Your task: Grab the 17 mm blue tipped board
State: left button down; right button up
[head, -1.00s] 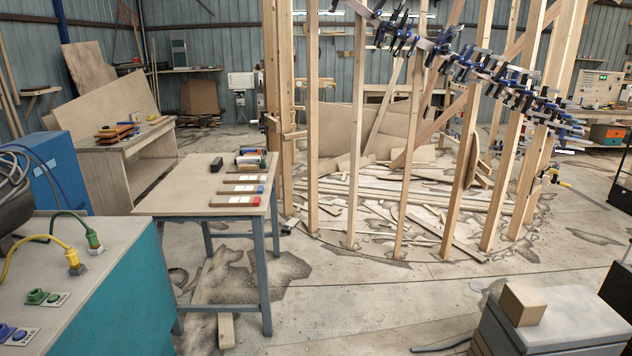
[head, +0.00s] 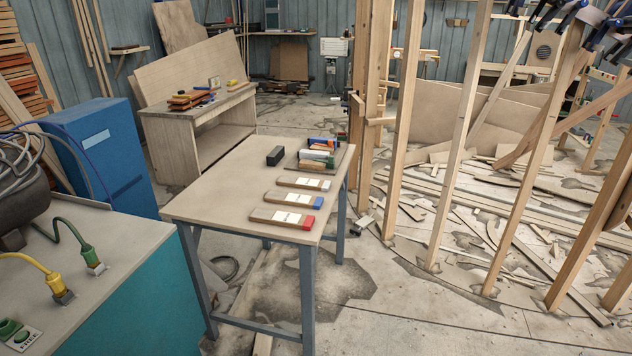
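Three short boards lie flat in a row on a small table (head: 215,196) with grey legs. The blue tipped board (head: 287,199) is the middle one, with a white label on top and its blue end to the right. The red tipped board (head: 283,217) lies nearer to me. A third board (head: 303,183) lies farther back; its tip looks pale or greyish. The label writing is too small to read, so I cannot confirm 17 mm. Neither of my grippers is in view.
A black block (head: 275,156) and a tray of coloured items (head: 317,153) stand at the table's back. A teal cabinet (head: 120,300) with cables is at the left front. Upright wooden posts (head: 455,130) stand to the right. Some floor right of the table is clear.

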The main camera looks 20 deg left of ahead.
aim_at(274, 196)
jog(key=i+u, duration=0.3)
jog(key=i+l+u, duration=0.35)
jog(key=i, duration=0.15)
jog(key=i+l+u, duration=0.45)
jog(key=u, duration=0.2)
jog(key=i+l+u, duration=0.5)
jog(key=u, duration=0.2)
jog(key=l, duration=0.1)
